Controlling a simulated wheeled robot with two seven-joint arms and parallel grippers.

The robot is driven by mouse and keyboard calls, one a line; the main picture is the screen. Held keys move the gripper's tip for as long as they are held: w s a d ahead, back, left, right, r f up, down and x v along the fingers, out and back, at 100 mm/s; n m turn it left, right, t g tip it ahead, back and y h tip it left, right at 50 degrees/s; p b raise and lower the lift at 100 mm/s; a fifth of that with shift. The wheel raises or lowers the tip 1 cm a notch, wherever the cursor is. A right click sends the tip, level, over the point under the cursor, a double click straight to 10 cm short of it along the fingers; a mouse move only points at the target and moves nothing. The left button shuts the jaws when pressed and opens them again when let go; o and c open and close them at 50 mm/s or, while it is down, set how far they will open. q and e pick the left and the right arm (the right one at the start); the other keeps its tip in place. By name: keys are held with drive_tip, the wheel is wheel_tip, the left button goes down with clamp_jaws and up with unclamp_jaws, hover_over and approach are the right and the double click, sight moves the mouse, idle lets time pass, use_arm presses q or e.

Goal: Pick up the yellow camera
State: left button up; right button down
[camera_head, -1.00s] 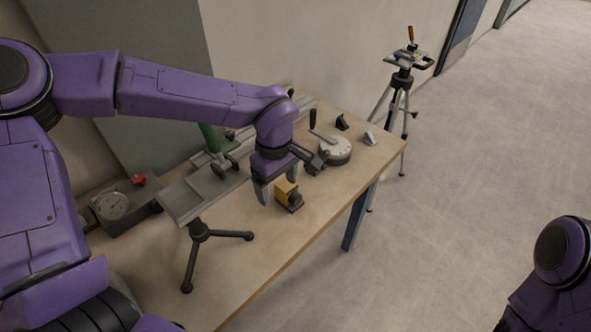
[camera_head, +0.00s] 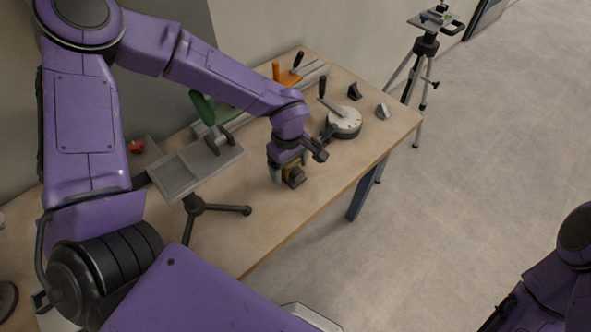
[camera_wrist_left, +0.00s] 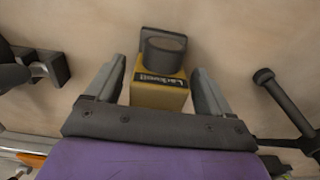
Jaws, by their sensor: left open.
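The yellow camera (camera_head: 294,176) sits on the wooden table, with its dark lens facing the front edge. In the left wrist view the yellow camera (camera_wrist_left: 158,96) shows a dark label and a black round lens. My left gripper (camera_head: 289,167) is open and lowered over it. In the left wrist view the fingers of my left gripper (camera_wrist_left: 162,80) stand on either side of the yellow body, with a narrow gap on each side. The gripper hides part of the camera from my head. My right arm shows at the lower right, but its gripper is out of view.
A round dial with a handle (camera_head: 343,123) stands just behind and right of the gripper. A grey tray on a tripod stand (camera_head: 177,176) is to the left. Two small blocks lie near the right table end. A tall tripod (camera_head: 425,50) stands beyond it.

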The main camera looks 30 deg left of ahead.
use_arm(q)
drive_tip(key=shift+s, duration=0.1)
drive_tip(key=shift+a, duration=0.1)
drive_tip(key=c, duration=1.4)
